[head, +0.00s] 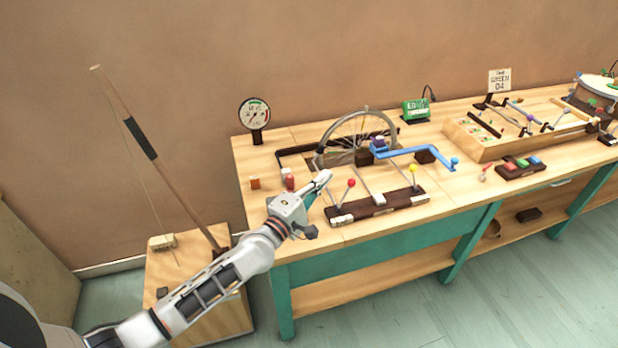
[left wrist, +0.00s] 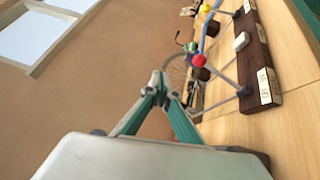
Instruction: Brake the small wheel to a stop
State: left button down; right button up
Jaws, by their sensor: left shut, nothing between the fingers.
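The wheel (head: 355,136) is a spoked rim standing upright in a slot in the bench top; its lower part is hidden below the top. A blue crank (head: 415,152) lies to its right. My left gripper (head: 325,176) is shut and empty, above the bench's front left, in front of the wheel and apart from it. In the left wrist view my closed fingertips (left wrist: 159,78) overlap the distant wheel (left wrist: 177,72). A dark lever block (head: 375,205) with a red-knobbed lever (head: 350,183) and a yellow-knobbed lever (head: 413,169) stands right of the gripper. My right gripper is not in view.
A dial gauge (head: 255,116) stands at the back left and a green display (head: 416,108) behind the wheel. A red object (head: 289,181) sits left of the gripper. A wooden tray (head: 520,130) with levers fills the right. A stick on a box (head: 190,265) stands left.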

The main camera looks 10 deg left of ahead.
pick_arm(q)
jog(key=s, duration=0.1)
jog(key=s+a+r, duration=0.1)
jog(key=s, duration=0.1)
jog(key=s+r, duration=0.1)
jog(key=shift+s+a+r, duration=0.25)
jog(key=shift+s+a, duration=0.1)
jog(key=shift+s, duration=0.05)
jog(key=s+a+f+m+g+y, duration=0.3)
jog(key=s+f+m, duration=0.6)
jog(key=s+f, duration=0.4)
jog(key=s+a+f+m+g+y, duration=0.2)
jog(key=s+a+f+m+g, duration=0.2)
jog(key=s+f+m, duration=0.5)
jog(key=s+a+f, duration=0.1)
jog(key=s+f, duration=0.4)
jog(key=f, duration=0.1)
jog(key=shift+s+a+y, duration=0.3)
jog(key=shift+a+y, duration=0.05)
jog(key=shift+y, duration=0.05)
